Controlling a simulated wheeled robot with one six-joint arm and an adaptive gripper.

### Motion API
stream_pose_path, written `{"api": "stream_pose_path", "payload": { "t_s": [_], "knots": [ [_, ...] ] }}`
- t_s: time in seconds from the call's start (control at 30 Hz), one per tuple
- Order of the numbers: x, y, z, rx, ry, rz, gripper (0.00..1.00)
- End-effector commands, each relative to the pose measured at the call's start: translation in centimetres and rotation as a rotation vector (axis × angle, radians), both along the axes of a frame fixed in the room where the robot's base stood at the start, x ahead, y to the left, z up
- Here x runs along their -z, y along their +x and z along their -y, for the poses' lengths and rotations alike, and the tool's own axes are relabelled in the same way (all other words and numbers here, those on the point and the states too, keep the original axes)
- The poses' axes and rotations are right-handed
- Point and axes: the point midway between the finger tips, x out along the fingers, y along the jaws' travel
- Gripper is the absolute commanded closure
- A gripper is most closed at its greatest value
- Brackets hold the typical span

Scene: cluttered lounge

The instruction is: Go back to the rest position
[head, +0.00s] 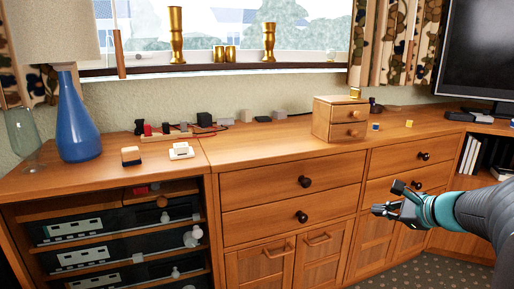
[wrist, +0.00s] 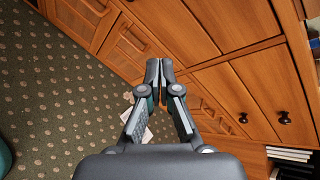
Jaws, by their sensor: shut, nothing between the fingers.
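My gripper (head: 383,210) is at the right in the head view, in front of the wooden cabinet's drawers and below the cabinet top. In the wrist view my gripper (wrist: 160,66) is shut, with its fingertips together and nothing between them. My arm reaches in from the right edge of the head view. The gripper appears apart from the cabinet front (head: 290,190), though the exact gap cannot be told.
The cabinet top (head: 250,150) holds a blue lamp (head: 78,120), a small drawer box (head: 340,118), adapters and small blocks. Electronics fill the shelves (head: 120,240) at left. A television (head: 480,50) stands at right. Patterned carpet (wrist: 60,90) lies open before the cabinet.

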Motion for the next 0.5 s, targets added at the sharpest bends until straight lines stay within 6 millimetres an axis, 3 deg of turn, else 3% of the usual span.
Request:
{"api": "stream_pose_path", "payload": {
  "t_s": [0.03,0.2,0.5],
  "knots": [
    [0.7,-1.6,-1.5,-0.08,-0.104,-0.023,1.0],
    [3.2,-7.3,-5.6,-0.387,-0.464,-0.086,1.0],
    [4.1,-17.9,-10.0,-0.98,-1.074,-0.117,1.0]
  ]
}}
